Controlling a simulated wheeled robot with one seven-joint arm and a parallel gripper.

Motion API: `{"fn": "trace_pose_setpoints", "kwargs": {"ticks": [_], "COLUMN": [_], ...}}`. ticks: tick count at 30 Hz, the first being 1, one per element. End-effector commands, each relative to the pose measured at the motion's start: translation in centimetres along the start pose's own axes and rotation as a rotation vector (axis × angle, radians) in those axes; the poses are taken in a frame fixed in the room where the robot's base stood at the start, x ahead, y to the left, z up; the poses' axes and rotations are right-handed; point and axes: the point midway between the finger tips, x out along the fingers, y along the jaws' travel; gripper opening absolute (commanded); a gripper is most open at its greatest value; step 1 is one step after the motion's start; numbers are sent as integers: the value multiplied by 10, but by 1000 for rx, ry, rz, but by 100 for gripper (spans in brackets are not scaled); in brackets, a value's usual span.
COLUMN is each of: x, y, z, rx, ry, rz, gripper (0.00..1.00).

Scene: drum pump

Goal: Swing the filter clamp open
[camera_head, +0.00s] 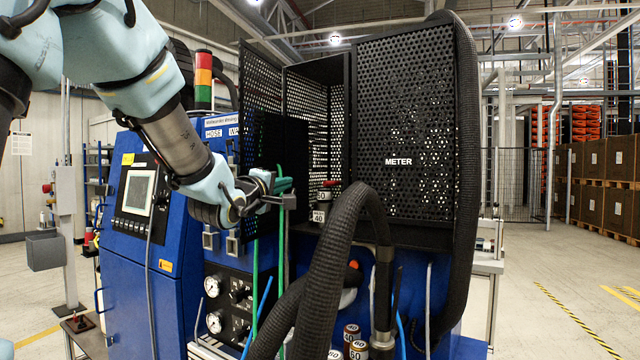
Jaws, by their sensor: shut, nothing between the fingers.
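My arm reaches in from the upper left across the blue machine (145,275). My gripper (287,193) is at the machine's front, left of the black perforated panel marked METER (405,130). Its fingers look shut and empty, close to green hoses (255,270) that hang down past them. I cannot pick out the filter clamp with certainty; it may be hidden behind my gripper or the thick black hose. A small canister labelled 40 (319,216) with a red top part stands just right of my gripper, inside the perforated enclosure.
A thick ribbed black hose (325,270) arches in front of the machine. Numbered canisters (352,335) stand low at the bottom centre. A control screen (139,192), gauges (214,322) and a signal light (203,78) are on the left. The floor at right is open.

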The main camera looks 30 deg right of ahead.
Motion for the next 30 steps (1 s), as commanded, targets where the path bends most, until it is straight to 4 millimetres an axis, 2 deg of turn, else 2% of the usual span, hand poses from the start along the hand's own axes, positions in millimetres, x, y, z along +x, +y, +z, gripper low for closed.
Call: {"fn": "trace_pose_setpoints", "kwargs": {"ticks": [4,8,21,24,30], "x": [4,20,103,96,89], "y": [0,1,2,3,1], "z": [0,-1,0,16,34], "rx": [0,-2,-1,-1,1], "ry": [0,0,-1,-4,-1], "rz": [-1,-2,-2,-3,-1], "gripper": [0,0,0,0,0]}}
